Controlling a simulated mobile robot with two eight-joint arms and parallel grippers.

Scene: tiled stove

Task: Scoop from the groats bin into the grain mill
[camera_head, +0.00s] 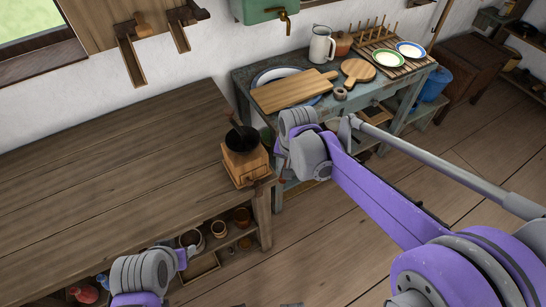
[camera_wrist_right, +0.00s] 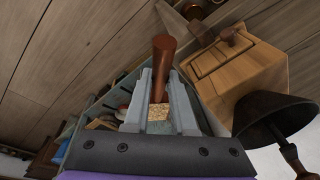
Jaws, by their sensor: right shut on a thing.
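The grain mill (camera_head: 241,173), a wooden box with a dark hopper, stands at the right end of the brown table. In the right wrist view its wooden body (camera_wrist_right: 238,65) is at the upper right and its dark hopper (camera_wrist_right: 275,115) at the right. My right gripper (camera_head: 284,160) is just right of the mill. In the wrist view (camera_wrist_right: 160,85) it is shut on a reddish-brown handle (camera_wrist_right: 163,55), probably the scoop's. A grainy tan patch (camera_wrist_right: 158,113) shows between the fingers. I cannot make out the scoop's bowl or the groats bin. My left gripper (camera_head: 187,256) is at the table's front edge, its jaws unclear.
The brown table (camera_head: 110,155) is clear left of the mill. Pots and cups (camera_head: 218,229) stand on a shelf below it. A blue-grey side table (camera_head: 245,75) behind holds boards, a white jug (camera_head: 321,46) and a plate rack (camera_head: 385,66).

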